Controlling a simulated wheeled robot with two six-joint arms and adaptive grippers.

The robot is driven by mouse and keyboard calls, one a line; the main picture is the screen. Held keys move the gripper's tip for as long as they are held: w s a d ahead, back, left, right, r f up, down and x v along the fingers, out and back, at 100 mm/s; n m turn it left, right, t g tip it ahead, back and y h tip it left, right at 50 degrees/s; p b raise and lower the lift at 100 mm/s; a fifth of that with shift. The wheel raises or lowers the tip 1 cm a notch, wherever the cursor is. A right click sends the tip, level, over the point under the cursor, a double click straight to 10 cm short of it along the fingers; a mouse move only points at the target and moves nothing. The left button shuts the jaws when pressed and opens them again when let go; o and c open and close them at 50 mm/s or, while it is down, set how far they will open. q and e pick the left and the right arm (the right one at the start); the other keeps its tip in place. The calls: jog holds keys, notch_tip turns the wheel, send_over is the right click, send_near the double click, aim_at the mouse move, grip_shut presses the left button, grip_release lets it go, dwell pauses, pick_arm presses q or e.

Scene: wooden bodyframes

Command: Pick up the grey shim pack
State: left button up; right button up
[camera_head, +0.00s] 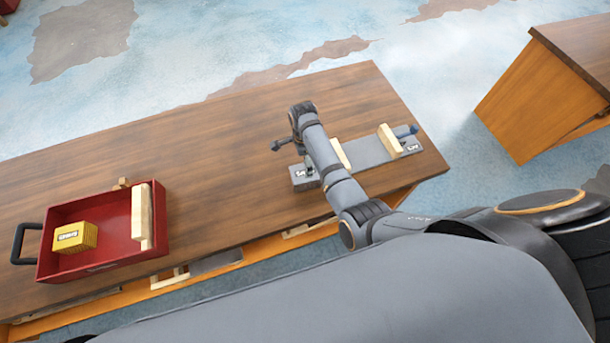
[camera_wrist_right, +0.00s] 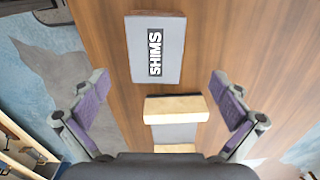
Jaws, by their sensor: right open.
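The grey shim pack (camera_head: 303,184) lies on the wooden table, partly hidden behind my right gripper in the head view. In the right wrist view the shim pack (camera_wrist_right: 142,45) is a flat grey block with a white-on-black SHIMS label. My right gripper (camera_head: 294,155) is over the table close to the pack. My left gripper is in neither view.
A pale wooden block (camera_wrist_right: 176,108) on a grey plate (camera_head: 367,153) is beside the pack. A second pale block (camera_head: 389,141) stands at the plate's right end. A red tray (camera_head: 110,257) holds a yellow box (camera_head: 75,238) at left. The table middle is clear.

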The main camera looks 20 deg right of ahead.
notch_tip(320, 180, down, 5)
jog(key=b, duration=0.4)
jog(key=shift+s+d, duration=0.1)
jog(key=shift+s, duration=0.05)
jog(key=shift+f+b, duration=0.25)
jog(key=shift+b, duration=0.05)
jog(key=f+b, duration=0.1)
jog(key=b, duration=0.1)
jog(key=f+b, duration=0.4)
jog(key=shift+s+f, duration=0.15)
jog(key=shift+s, duration=0.1)
jog(key=shift+r, duration=0.2)
jog(key=shift+c, duration=0.3)
jog(key=c, duration=1.4)
jog(key=shift+r+p, duration=0.1)
jog(key=shift+p, duration=0.2)
